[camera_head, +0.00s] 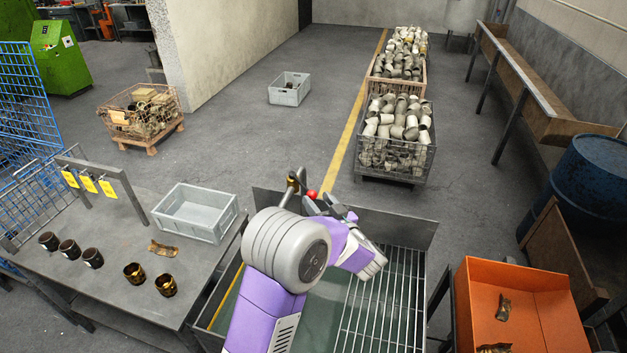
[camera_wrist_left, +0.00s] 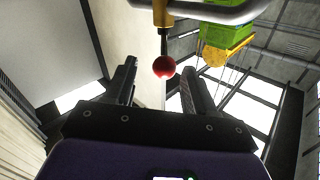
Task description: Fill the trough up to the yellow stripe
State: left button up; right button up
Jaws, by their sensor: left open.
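The trough (camera_head: 420,235) is a dark metal basin right in front of me, with a wire rack over its right part. The yellow stripe (camera_head: 228,295) runs along its left inner wall. Its inside looks grey-green; I cannot tell the water level. A brass tap (camera_head: 291,186) stands at its back edge, with a red ball knob (camera_head: 312,194) on its lever. My left gripper (camera_head: 323,204) is open at the knob. In the left wrist view the red knob (camera_wrist_left: 164,67) shows between the spread fingers, and contact cannot be told. My right gripper is out of view.
A metal table (camera_head: 110,265) on the left holds a grey bin (camera_head: 195,212), several dark and brass cups, and a rack with yellow tags. An orange box (camera_head: 535,310) stands at right. Wire crates of parts (camera_head: 397,150) stand behind the trough.

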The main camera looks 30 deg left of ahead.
aim_at(306, 188)
pick_arm(q)
jog(key=x, duration=0.4)
jog(key=p+x, duration=0.1)
jog(key=x, duration=0.1)
jog(key=shift+s+a+r, duration=0.1)
jog(key=shift+s, duration=0.2)
jog(key=shift+w+a, duration=0.3)
jog(key=shift+a, duration=0.05)
jog(key=shift+c, duration=0.3)
grip_shut()
